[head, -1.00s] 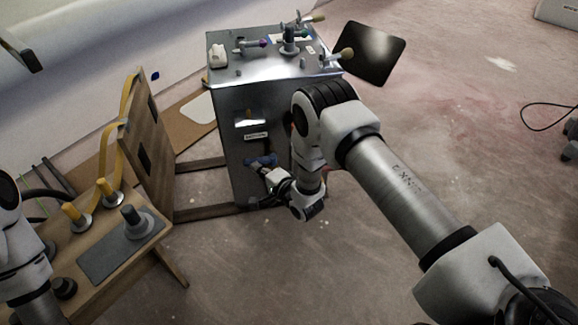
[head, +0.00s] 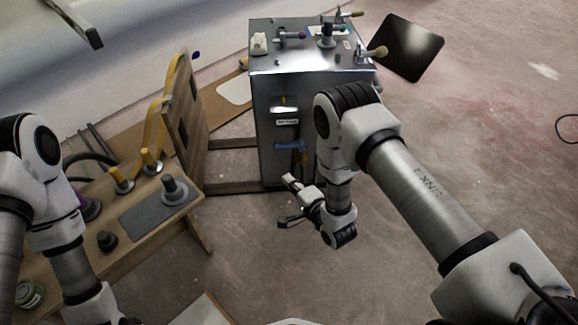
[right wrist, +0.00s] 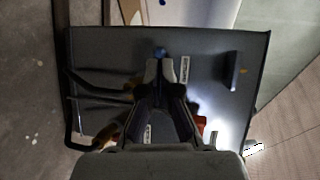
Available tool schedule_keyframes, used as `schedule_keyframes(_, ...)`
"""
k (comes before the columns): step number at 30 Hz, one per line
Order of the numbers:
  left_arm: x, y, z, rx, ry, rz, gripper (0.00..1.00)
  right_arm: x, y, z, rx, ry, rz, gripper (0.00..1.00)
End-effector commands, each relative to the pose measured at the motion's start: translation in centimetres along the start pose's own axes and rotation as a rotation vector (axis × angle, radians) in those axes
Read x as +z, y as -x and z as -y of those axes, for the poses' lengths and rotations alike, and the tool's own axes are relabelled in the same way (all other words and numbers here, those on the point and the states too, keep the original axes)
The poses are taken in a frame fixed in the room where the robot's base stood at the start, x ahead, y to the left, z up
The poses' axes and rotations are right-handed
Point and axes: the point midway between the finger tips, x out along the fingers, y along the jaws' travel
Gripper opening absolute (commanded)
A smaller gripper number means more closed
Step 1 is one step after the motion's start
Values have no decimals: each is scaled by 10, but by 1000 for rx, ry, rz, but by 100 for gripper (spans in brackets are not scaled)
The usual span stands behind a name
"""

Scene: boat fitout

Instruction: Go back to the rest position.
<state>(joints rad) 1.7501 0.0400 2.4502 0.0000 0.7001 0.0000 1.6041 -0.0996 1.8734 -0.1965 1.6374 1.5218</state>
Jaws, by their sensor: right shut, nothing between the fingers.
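My right arm reaches in from the right in the head view. Its gripper (head: 290,181) is shut and empty, in front of and below the blue handle (head: 289,146) on the front of the grey metal cabinet (head: 268,112), apart from it. In the right wrist view the shut fingers (right wrist: 161,64) point at the cabinet front (right wrist: 210,60), with the blue handle (right wrist: 160,52) just beyond their tips. My left arm shows at the left edge of the head view, bent over the wooden bench; its gripper is out of view.
The wooden bench (head: 140,257) with yellow-topped and black fittings stands left, its upright board (head: 190,120) beside the cabinet. A dark panel (head: 407,48) stands out at the cabinet's top right. The white hull (head: 150,35) lies behind.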

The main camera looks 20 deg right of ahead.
Motion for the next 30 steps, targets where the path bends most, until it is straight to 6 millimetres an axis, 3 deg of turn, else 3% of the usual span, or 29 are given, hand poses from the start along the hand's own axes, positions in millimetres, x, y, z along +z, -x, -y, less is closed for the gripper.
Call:
schedule_keyframes(17,0,1,0,0,0,0,40,2,3,0,-1,0,0,0)
schedule_keyframes(20,0,1,0,0,0,0,40,-7,-1,12,-21,3,-13,0)
schedule_keyframes(22,0,1,0,0,0,0,40,-26,18,14,43,-10,-61,0)
schedule_keyframes(26,0,1,0,0,0,0,40,-39,90,-42,452,215,-77,0)
schedule_keyframes(30,0,1,0,0,0,0,40,-30,181,-90,851,511,112,0)
